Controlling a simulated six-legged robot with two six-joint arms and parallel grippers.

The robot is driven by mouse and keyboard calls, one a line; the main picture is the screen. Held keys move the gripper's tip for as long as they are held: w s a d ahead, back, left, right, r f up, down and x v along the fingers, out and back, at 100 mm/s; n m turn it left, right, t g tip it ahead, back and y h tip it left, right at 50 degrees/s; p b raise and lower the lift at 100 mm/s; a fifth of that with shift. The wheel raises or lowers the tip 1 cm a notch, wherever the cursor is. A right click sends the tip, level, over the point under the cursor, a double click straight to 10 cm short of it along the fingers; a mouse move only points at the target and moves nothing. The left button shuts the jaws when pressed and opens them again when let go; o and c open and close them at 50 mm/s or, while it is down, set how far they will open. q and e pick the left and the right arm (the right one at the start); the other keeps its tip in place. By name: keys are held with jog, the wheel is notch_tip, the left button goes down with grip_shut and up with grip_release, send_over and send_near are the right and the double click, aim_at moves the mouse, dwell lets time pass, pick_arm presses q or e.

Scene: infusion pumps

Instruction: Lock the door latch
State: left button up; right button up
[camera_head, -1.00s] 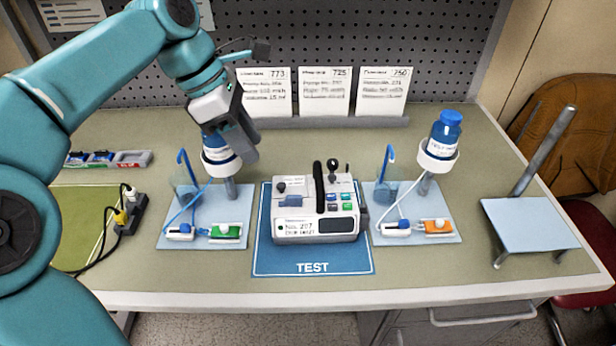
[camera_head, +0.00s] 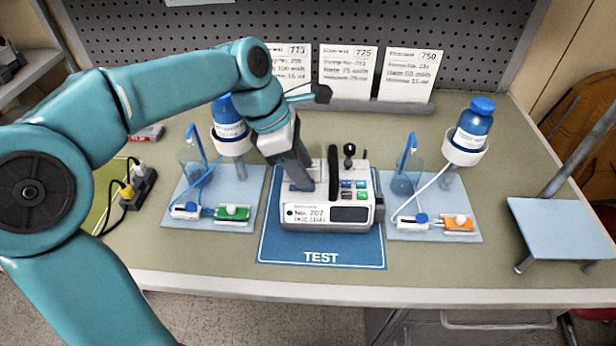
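The white infusion pump (camera_head: 327,213) stands upright on the blue TEST mat (camera_head: 320,257). Its front label reads No. 207, and a dark screen and several coloured buttons show on its right half. A black handle and a black knob (camera_head: 349,151) rise from its top. My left gripper (camera_head: 302,184) points down at the left part of the pump's top face, over the spot of the blue door latch. The gripper hides the latch, so its position and any contact cannot be told. The fingers are seen from behind and their opening is unclear. My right gripper is out of view.
Light-blue trays with a bottle stand, tubing and clamps lie left (camera_head: 179,222) and right (camera_head: 474,236) of the pump. Three cards (camera_head: 346,75) stand at the back. A power strip (camera_head: 137,188) is at the left, a tilted metal stand (camera_head: 558,228) at the right.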

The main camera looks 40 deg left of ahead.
pick_arm(q)
jog(key=shift+x, duration=1.2)
jog(key=shift+w+d+f, duration=0.15)
jog(key=shift+f, duration=0.2)
grip_shut()
jog(key=shift+r, duration=0.1)
